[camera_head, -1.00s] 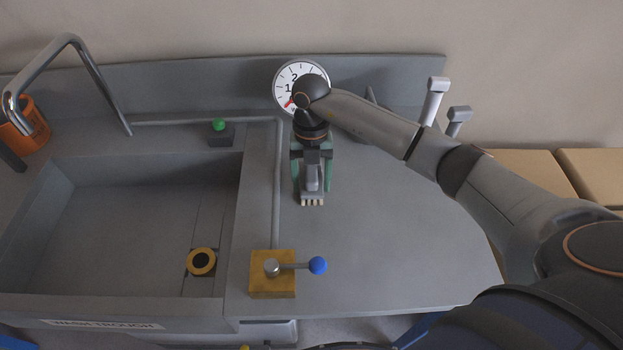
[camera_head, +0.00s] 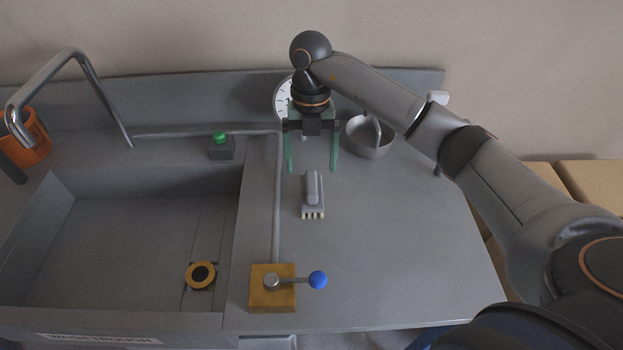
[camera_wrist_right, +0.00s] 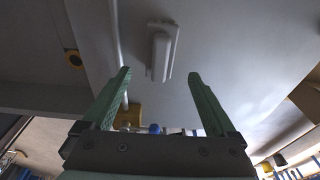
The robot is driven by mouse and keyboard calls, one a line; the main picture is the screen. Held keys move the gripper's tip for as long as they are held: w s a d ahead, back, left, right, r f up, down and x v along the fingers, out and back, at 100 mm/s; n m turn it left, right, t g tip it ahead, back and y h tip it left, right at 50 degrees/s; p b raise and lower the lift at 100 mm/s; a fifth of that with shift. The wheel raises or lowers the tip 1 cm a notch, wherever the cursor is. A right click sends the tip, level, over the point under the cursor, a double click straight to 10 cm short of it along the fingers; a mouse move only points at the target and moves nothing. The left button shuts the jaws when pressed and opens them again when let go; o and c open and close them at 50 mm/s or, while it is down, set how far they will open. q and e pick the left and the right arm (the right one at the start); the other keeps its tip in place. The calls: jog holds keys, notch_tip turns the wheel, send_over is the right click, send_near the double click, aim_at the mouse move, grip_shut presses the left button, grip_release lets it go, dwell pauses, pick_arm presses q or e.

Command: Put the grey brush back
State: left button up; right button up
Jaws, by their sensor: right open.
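The grey brush (camera_head: 312,191) lies on the grey counter (camera_head: 400,240) to the right of the sink, its pale bristles showing at the near end. My right gripper (camera_head: 311,166) is open and empty, raised above and behind the brush, apart from it. The right wrist view shows the brush (camera_wrist_right: 161,50) beyond and between the two green fingers (camera_wrist_right: 160,75). A second brush-like grey handle (camera_head: 438,97) stands at the counter's back right, partly hidden by my right arm. My left gripper is out of view.
A round grey bowl (camera_head: 368,138) stands behind, right of the gripper. A yellow block with a blue-knobbed lever (camera_head: 272,298) is at the front. The sink (camera_head: 130,250) lies left, with a tap (camera_head: 80,55), green button (camera_head: 219,138) and orange container (camera_head: 35,140). A dial (camera_head: 283,97) is behind the gripper.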

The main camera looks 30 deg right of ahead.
jog(key=shift+w+d+r, duration=0.1)
jog(key=shift+w+r, duration=0.1)
jog(key=shift+r, duration=1.15)
